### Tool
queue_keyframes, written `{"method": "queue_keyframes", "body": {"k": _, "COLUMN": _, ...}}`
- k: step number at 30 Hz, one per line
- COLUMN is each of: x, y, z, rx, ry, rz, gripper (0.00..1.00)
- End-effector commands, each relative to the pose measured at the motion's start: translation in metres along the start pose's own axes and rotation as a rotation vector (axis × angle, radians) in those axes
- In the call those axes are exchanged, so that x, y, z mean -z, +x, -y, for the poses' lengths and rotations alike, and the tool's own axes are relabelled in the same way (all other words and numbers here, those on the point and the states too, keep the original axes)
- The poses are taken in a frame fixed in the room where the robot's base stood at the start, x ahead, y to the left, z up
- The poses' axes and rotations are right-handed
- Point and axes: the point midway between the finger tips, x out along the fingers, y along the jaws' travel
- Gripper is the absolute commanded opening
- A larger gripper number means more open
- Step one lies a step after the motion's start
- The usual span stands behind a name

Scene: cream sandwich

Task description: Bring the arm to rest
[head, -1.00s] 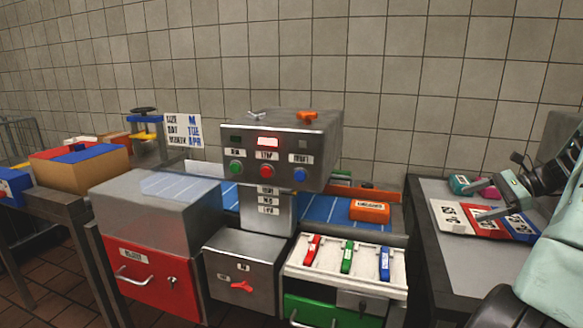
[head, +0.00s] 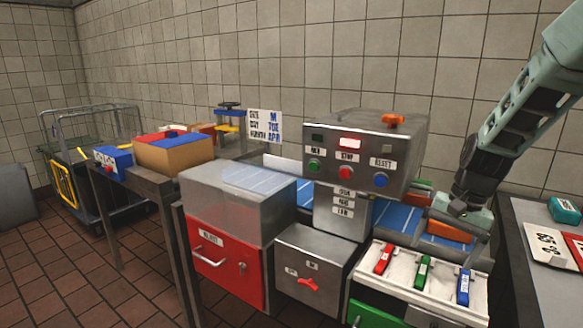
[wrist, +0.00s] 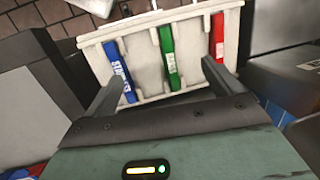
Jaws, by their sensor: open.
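My arm (head: 515,110) reaches in from the upper right in the head view and bends down. My gripper (wrist: 160,90) is open and empty in the wrist view, its two fingers apart. It is over the near side of the white tray (wrist: 90,38), which holds a blue (wrist: 117,68), a green (wrist: 167,55) and a red piece (wrist: 217,38). I cannot tell whether the fingers touch the tray.
A steel machine (head: 362,150) with buttons stands left of my gripper. A red-fronted cabinet (head: 225,267) and a small steel box (head: 310,270) are further left. A side table (head: 535,270) with cards is at the right. The tiled floor (head: 60,265) is clear at lower left.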

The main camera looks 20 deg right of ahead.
Motion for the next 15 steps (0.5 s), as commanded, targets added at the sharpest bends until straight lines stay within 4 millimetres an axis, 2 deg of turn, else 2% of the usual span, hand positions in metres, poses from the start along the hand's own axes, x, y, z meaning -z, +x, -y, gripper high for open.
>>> {"method": "queue_keyframes", "body": {"k": 1, "x": -0.021, "y": 0.003, "z": 0.013, "rx": -0.029, "ry": -0.119, "rz": -0.034, "gripper": 0.91}}
{"method": "queue_keyframes", "body": {"k": 3, "x": -0.044, "y": 0.006, "z": 0.023, "rx": -0.061, "ry": -0.268, "rz": -0.08, "gripper": 0.91}}
{"method": "queue_keyframes", "body": {"k": 9, "x": -0.099, "y": 0.014, "z": 0.042, "rx": -0.104, "ry": -0.632, "rz": -0.189, "gripper": 0.91}}
{"method": "queue_keyframes", "body": {"k": 14, "x": -0.137, "y": 0.018, "z": 0.05, "rx": -0.107, "ry": -0.878, "rz": -0.257, "gripper": 0.91}}
{"method": "queue_keyframes", "body": {"k": 15, "x": -0.15, "y": 0.015, "z": 0.057, "rx": -0.104, "ry": -0.934, "rz": -0.252, "gripper": 0.91}}
